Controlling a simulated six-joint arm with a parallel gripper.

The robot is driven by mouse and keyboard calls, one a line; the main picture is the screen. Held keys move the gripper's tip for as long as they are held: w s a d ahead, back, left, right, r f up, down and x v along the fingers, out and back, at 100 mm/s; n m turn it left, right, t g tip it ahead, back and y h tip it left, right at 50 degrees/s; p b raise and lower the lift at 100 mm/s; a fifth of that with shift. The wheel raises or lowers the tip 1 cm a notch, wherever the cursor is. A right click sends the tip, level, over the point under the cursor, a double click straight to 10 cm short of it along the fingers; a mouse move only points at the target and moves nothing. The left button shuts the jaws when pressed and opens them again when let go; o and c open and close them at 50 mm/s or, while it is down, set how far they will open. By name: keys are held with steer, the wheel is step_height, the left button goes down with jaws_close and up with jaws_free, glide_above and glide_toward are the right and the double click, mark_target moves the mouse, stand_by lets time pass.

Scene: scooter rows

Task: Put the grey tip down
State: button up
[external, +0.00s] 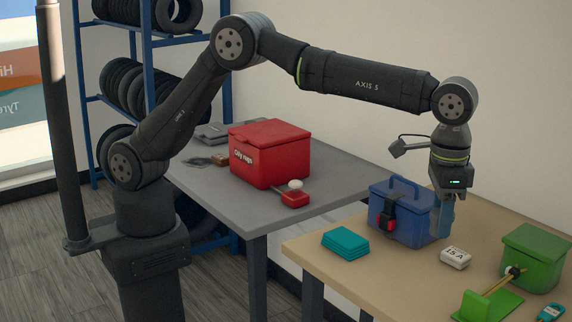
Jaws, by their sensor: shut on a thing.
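My gripper (446,215) points straight down at the right end of the blue lidded box (400,212), over the tan table. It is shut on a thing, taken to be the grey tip. The tip is too small or too hidden to make out by itself. A blue-grey narrow shape shows below the gripper body, beside the box's right wall. I cannot tell from this view whether its lower end touches the table.
On the tan table (335,247) are teal stacked pieces (346,243), a white block marked 15 A (455,258), a green box (535,257) and a green stand (487,304) with a stick. A red box (270,152) stands on the grey table (222,195).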

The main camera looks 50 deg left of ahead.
steer(key=s+d, duration=0.2)
steer(key=s, duration=0.1)
glide_above(460, 294)
steer(key=shift+m, duration=0.4)
step_height(460, 294, down, 13)
steer(key=shift+d+r, duration=0.1)
steer(key=shift+r, duration=0.1)
steer(key=shift+f, duration=1.95)
steer(key=shift+f, duration=0.1)
steer(key=o, duration=0.9)
steer(key=shift+o, duration=0.2)
step_height(460, 294, up, 12)
